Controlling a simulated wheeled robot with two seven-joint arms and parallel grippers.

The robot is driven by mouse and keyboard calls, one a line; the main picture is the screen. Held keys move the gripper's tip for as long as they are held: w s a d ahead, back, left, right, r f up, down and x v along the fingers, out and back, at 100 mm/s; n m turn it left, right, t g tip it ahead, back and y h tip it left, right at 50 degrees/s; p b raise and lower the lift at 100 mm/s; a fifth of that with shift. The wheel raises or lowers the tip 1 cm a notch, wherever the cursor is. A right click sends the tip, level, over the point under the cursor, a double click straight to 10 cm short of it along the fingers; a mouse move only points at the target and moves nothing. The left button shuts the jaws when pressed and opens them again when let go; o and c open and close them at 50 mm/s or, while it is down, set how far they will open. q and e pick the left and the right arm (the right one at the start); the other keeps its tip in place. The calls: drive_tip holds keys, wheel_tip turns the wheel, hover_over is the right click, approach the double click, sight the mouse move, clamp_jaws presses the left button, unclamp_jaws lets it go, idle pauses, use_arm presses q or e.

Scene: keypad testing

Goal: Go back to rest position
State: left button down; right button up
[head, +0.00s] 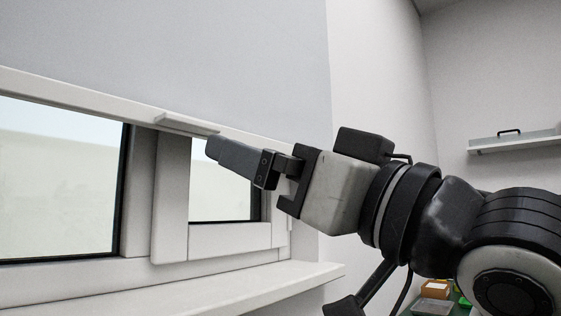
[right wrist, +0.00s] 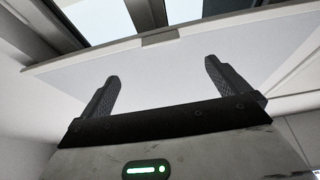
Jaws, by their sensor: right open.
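My right gripper (head: 232,160) reaches up and left across the head view, with its tip close to the small ledge (head: 185,124) on the bottom bar of a grey roller blind (head: 190,50). In the right wrist view its two fingers (right wrist: 162,85) are apart with nothing between them. The blind (right wrist: 165,72) lies beyond the fingertips there, and its ledge (right wrist: 172,37) is beyond the gap between them. I cannot tell from the head view whether the fingertip touches the ledge. My left gripper is not in view.
A white-framed window (head: 170,200) is behind the gripper, with a sill (head: 270,285) below it. A wall shelf (head: 515,143) holding a handled case is at the right. Orange and green items (head: 436,289) lie low at the right, partly hidden by my arm.

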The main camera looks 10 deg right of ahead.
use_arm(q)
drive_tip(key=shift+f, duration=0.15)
use_arm(e)
drive_tip(key=w+d+f+m+h+p, duration=0.25)
drive_tip(key=w+f+m+p, duration=0.2)
drive_tip(key=w+f, duration=0.5)
wheel_tip(320, 180, down, 16)
drive_tip(key=w+d+m+g+h+p, duration=0.2)
drive_tip(key=h+p, duration=0.3)
drive_tip(key=p, duration=0.2)
use_arm(q)
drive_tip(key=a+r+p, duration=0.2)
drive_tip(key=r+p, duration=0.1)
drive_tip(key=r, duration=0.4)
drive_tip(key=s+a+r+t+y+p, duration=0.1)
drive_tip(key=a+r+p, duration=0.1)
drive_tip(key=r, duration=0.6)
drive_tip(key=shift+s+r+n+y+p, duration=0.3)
drive_tip(key=shift+p, duration=0.5)
use_arm(e)
drive_tip(key=s+d+f+g+h, duration=0.3)
drive_tip(key=s+f+g, duration=0.1)
drive_tip(key=s+f, duration=1.5)
wheel_tip(320, 180, down, 3)
drive_tip(key=shift+d+r+n+g, duration=0.1)
drive_tip(key=shift+d+n+g, duration=0.05)
drive_tip(key=shift+n+g, duration=0.2)
